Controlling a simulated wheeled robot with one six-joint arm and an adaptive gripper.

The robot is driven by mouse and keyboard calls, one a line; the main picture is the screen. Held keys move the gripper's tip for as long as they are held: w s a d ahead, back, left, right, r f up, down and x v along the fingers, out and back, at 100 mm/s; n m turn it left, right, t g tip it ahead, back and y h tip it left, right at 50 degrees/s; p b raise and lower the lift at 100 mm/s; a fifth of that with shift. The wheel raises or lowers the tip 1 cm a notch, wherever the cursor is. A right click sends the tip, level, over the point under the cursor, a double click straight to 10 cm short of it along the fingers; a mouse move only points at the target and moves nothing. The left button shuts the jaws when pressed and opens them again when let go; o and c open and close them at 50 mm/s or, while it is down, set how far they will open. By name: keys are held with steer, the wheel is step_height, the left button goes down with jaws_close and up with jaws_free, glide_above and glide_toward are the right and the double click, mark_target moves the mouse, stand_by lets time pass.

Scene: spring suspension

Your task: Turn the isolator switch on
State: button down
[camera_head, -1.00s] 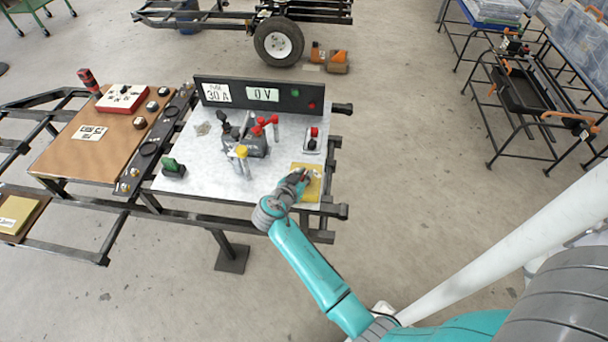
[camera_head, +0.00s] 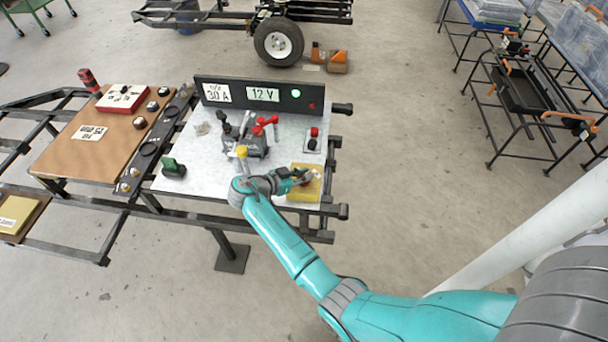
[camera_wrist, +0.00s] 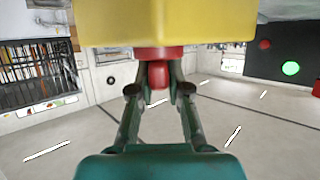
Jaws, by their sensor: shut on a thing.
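The isolator switch is a yellow box (camera_head: 304,193) at the front right of the white panel. It also fills the top of the wrist view (camera_wrist: 165,20). Its red handle (camera_wrist: 160,74) hangs from a red collar in the wrist view. My gripper (camera_wrist: 160,80) is shut on that handle, one finger on each side. In the head view my gripper (camera_head: 304,176) reaches over the box from the left and hides the handle. The display (camera_head: 263,94) reads 12 V, and the green lamp (camera_head: 296,93) beside it is lit.
A green-topped block (camera_head: 173,167) sits at the panel's left.

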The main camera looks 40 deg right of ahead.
steer(key=shift+f, duration=0.15)
steer(key=c, duration=1.1)
jaws_free()
steer(key=shift+w+a+r, duration=0.1)
steer(key=shift+a+r, duration=0.15)
steer(key=shift+a, duration=0.2)
steer(key=v, duration=1.1)
